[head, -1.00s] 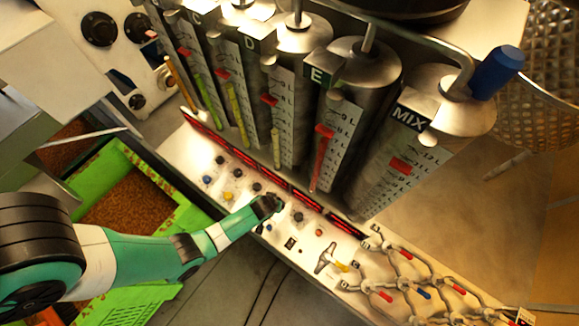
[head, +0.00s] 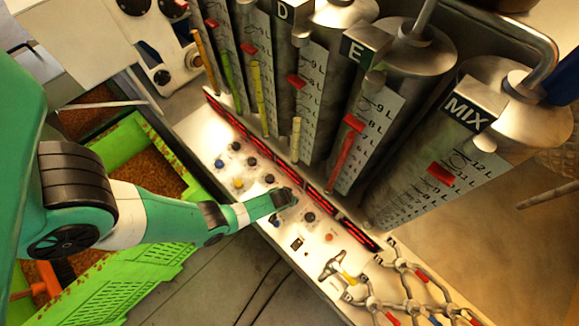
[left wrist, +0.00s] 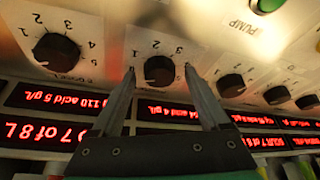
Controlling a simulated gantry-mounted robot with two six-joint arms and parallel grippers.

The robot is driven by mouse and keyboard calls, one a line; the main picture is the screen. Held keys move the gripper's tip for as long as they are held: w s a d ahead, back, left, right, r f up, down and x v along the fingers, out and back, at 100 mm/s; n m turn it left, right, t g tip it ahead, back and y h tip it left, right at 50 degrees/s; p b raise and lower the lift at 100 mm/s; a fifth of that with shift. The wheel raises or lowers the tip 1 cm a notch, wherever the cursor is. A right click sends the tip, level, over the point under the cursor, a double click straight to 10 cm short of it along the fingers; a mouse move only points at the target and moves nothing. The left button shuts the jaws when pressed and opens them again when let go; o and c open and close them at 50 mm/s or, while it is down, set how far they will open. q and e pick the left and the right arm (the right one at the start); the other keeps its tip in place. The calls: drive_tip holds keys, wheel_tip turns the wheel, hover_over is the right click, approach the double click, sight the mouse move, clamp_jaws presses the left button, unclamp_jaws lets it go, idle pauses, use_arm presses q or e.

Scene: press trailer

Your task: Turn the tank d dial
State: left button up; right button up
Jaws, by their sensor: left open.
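The tank D dial (left wrist: 160,71) is a black round knob on the pale panel, with numbers printed around it. In the left wrist view it sits between the two fingertips of my left gripper (left wrist: 160,75), which is open with one finger on each side. I cannot tell whether the fingers touch the knob. In the head view my left gripper (head: 282,197) is down at the panel (head: 215,150) and hides this dial. The tank labelled D (head: 318,80) stands behind the panel, beside the tank labelled E (head: 385,100). My right gripper is not in view.
A neighbouring dial (left wrist: 55,50) is close on the left in the left wrist view, and another (left wrist: 230,85) is on the right. Red lit displays (head: 320,200) run along the panel. Pipes with coloured valves (head: 400,270) lie at its right end.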

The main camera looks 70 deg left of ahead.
use_arm(q)
clamp_jaws()
idle(0.3)
